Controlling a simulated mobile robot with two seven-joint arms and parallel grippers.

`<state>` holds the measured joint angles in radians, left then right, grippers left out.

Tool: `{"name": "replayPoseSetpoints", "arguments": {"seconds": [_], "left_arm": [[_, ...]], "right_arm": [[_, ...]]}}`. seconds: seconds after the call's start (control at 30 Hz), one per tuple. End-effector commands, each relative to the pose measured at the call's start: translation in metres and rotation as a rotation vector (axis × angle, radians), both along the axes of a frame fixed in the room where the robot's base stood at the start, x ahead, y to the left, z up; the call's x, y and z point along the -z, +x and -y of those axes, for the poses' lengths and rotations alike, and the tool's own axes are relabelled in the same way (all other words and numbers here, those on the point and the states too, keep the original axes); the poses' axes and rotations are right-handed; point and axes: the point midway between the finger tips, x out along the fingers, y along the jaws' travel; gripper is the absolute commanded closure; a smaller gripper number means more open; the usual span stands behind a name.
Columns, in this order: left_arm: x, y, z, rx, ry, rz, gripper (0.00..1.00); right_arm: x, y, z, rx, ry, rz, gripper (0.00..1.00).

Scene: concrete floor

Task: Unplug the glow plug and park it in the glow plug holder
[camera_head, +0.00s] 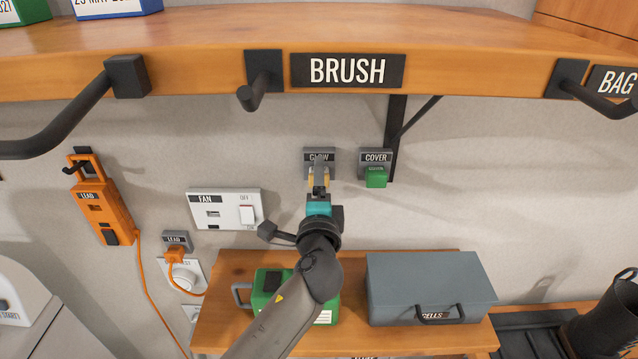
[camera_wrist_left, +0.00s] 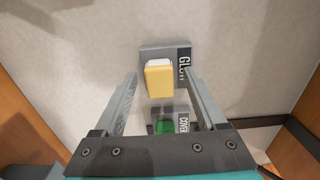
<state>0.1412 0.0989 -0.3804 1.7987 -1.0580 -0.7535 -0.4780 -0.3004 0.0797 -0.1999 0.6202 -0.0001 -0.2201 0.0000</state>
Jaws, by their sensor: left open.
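The glow plug is a yellow block with a white end (camera_wrist_left: 159,80). In the left wrist view it sits against the grey GLOW holder (camera_wrist_left: 150,50) on the wall. In the head view the GLOW holder (camera_head: 319,155) shows above my gripper, which mostly hides the plug. My left gripper (camera_head: 318,178) is open, with its fingers on either side of the plug; in the left wrist view (camera_wrist_left: 162,76) a gap shows beside each finger. The white FAN panel (camera_head: 207,222) has an empty-looking socket and a switch. My right gripper is not in view.
A green plug (camera_head: 376,178) hangs in the COVER holder (camera_head: 375,155) just right. The wooden shelf (camera_head: 200,60) with black hooks overhangs above. Below are a grey CELLS box (camera_head: 430,280) and a green case (camera_head: 262,280). An orange LEAD (camera_head: 100,210) hangs left.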

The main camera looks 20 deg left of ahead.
Motion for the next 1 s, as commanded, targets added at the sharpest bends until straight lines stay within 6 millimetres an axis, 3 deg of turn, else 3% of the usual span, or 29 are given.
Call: {"name": "replayPoseSetpoints", "arguments": {"seconds": [0.27, 0.8, 1.0], "left_arm": [[0.002, -0.020, 0.006, 0.003, -0.002, 0.000, 0.26], [0.003, -0.119, 0.034, 0.001, -0.004, -0.002, 0.26], [0.001, -0.140, 0.040, 0.000, 0.000, -0.001, 0.26]], "right_arm": [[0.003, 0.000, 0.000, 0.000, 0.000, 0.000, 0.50], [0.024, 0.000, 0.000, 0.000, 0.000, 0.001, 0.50], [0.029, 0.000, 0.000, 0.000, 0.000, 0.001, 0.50]]}}
